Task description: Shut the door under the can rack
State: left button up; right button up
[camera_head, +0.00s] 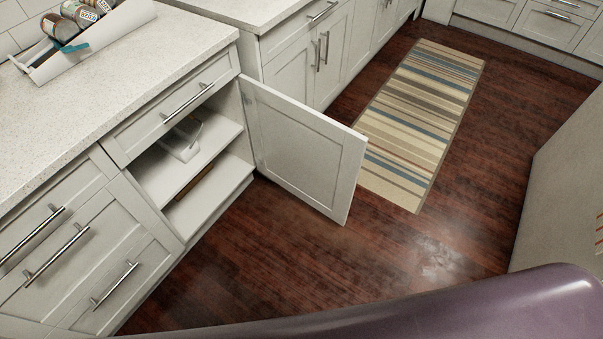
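The can rack (95,32) is a white tray holding several cans, on the countertop at the upper left. Below it, under a drawer, a white cabinet door (303,148) stands wide open, hinged at its left side in the picture and swung out over the floor. The open cabinet (217,133) shows two shelf levels, with a clear container (184,140) on the upper one and a brown flat item (195,184) on the lower one. The door's handle is not visible. Neither of my grippers is in view.
Closed drawers (60,250) with bar handles are at the lower left. More closed cabinets (320,50) stand behind the door. A striped rug (425,110) lies on the dark wood floor (300,255), which is clear in front. A pale upright surface (560,180) borders the right.

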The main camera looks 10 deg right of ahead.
aim_at(315, 157)
jog(key=u, duration=1.65)
jog(key=k+l+u, duration=0.1)
jog(key=l, duration=0.35)
jog(key=l+u, duration=0.1)
jog(key=l, duration=0.35)
jog(key=k+l, duration=0.15)
jog(key=l, duration=0.3)
jog(key=k+l+u, duration=0.15)
jog(key=l, duration=0.3)
jog(key=k+l+u, duration=0.1)
jog(key=l, duration=0.3)
jog(key=k+l, duration=0.1)
jog(key=l, duration=0.25)
jog(key=k+l, duration=0.15)
jog(key=l, duration=0.25)
jog(key=k+l, duration=0.1)
jog(key=l, duration=0.25)
jog(key=k+l, duration=0.1)
jog(key=l, duration=0.25)
jog(key=k+l, duration=0.1)
jog(key=l, duration=0.25)
